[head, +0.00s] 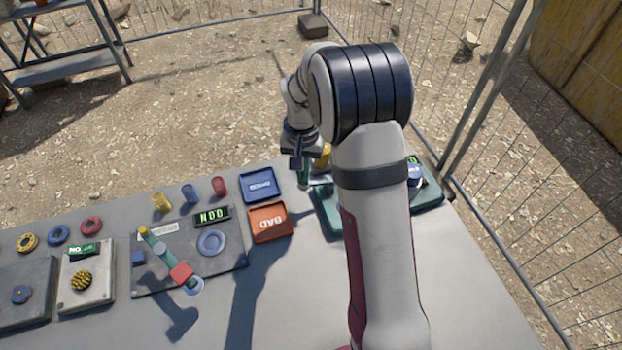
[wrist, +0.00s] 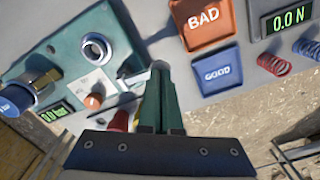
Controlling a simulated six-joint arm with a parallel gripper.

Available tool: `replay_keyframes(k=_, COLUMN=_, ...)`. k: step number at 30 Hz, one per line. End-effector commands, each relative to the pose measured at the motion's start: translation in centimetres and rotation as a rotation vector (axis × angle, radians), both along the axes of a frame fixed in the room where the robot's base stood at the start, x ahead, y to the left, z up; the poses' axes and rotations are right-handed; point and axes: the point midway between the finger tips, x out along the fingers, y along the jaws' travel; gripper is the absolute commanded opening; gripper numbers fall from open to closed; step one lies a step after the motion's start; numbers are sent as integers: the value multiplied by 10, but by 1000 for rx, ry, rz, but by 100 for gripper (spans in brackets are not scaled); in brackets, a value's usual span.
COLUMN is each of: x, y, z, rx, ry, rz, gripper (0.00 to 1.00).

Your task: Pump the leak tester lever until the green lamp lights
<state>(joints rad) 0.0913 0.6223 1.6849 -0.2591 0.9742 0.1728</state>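The leak tester is a teal box (wrist: 62,50) at the upper left in the wrist view. It carries round metal fittings, a blue-ended cylinder, an orange knob (wrist: 93,102) and a green-lit display (wrist: 55,118) reading about 0.0 bar. In the head view my arm hides most of the tester (head: 328,222). My gripper (wrist: 160,75) has its green fingers close together beside the tester. A pale grey lever end (wrist: 159,65) shows between the fingertips, and the fingers look shut on it. A red part (wrist: 118,122) shows beside the fingers. I cannot make out a lit green lamp.
The blue GOOD tray (head: 262,186) and orange BAD tray (head: 269,222) lie close left of the tester. A spring-test plate (head: 190,255) with a lever and display is further left, with coloured springs behind. Wire fencing (head: 500,90) borders the table's right side.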

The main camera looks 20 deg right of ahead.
Motion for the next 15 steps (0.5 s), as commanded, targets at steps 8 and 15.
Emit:
replay_keyframes(k=8, x=0, y=0, z=-10, rx=0, ry=0, rz=0, gripper=0)
replay_keyframes(k=15, x=0, y=0, z=-18, rx=0, ry=1, rz=-1, gripper=0)
